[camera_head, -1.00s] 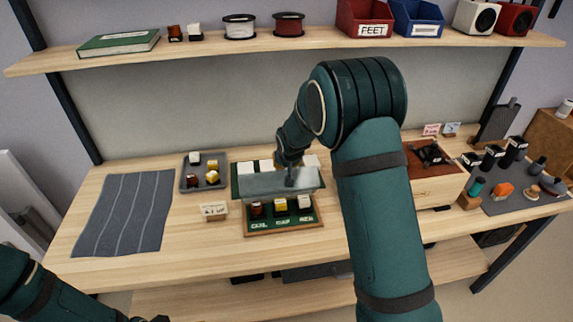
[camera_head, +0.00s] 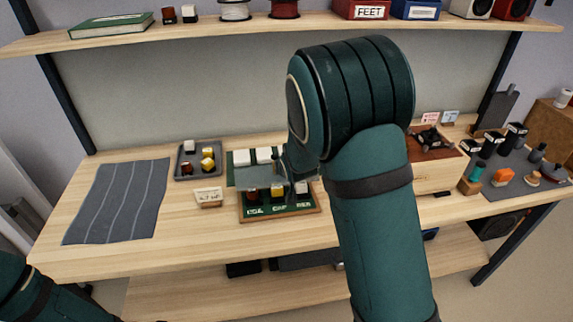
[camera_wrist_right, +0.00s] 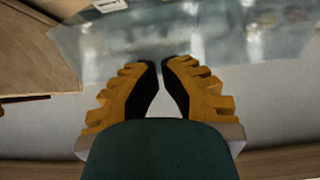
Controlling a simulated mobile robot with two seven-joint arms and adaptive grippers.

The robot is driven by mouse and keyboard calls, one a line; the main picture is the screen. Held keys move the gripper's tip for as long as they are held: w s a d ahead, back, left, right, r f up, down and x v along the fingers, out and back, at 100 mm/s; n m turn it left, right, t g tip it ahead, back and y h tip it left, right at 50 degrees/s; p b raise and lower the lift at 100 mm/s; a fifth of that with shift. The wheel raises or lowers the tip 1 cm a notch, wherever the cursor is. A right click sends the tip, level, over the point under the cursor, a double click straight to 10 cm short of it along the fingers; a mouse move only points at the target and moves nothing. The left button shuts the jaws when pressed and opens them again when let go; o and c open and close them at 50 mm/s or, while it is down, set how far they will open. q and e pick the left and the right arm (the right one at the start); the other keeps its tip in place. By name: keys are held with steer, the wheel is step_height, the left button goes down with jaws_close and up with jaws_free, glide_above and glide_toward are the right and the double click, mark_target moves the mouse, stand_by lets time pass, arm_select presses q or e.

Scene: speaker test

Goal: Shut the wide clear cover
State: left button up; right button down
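The wide clear cover (camera_head: 255,179) stands tilted over the green display case (camera_head: 255,213) on the table, apart from its front rim. Through and below it, dark, yellow and white blocks (camera_head: 277,190) show in the front row. White blocks (camera_head: 264,154) show behind. My right gripper (camera_head: 290,186) is at the cover's right part, mostly hidden by my arm in the head view. In the right wrist view its fingers (camera_wrist_right: 161,66) are close together with nothing between them, and the cover (camera_wrist_right: 215,35) lies just beyond the tips. My left gripper is out of view; only its arm shows.
A small sign (camera_head: 208,197) stands left of the case, and a grey tray (camera_head: 186,174) with blocks is behind it. A grey mat (camera_head: 118,203) lies at left. A wooden box (camera_head: 432,170) stands to the right. The front table strip is clear.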

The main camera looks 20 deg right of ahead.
steer(key=shift+s+a+f, duration=0.15)
steer(key=shift+s+f, duration=0.25)
steer(key=shift+s, duration=0.2)
steer(key=shift+s+a+f+b, duration=0.25)
steer(key=shift+s+f+b, duration=0.15)
steer(key=shift+s+f, duration=0.5)
steer(key=shift+s+a+f+b, duration=0.2)
steer(key=shift+s+f+b, duration=0.15)
steer(key=shift+s+f, duration=0.55)
steer(key=shift+s+a+f+b, duration=0.25)
steer(key=shift+s+f+b, duration=0.15)
steer(key=shift+s+f, duration=0.5)
steer(key=shift+w+f, duration=0.15)
steer(key=shift+f, duration=0.1)
steer(key=shift+r, duration=0.2)
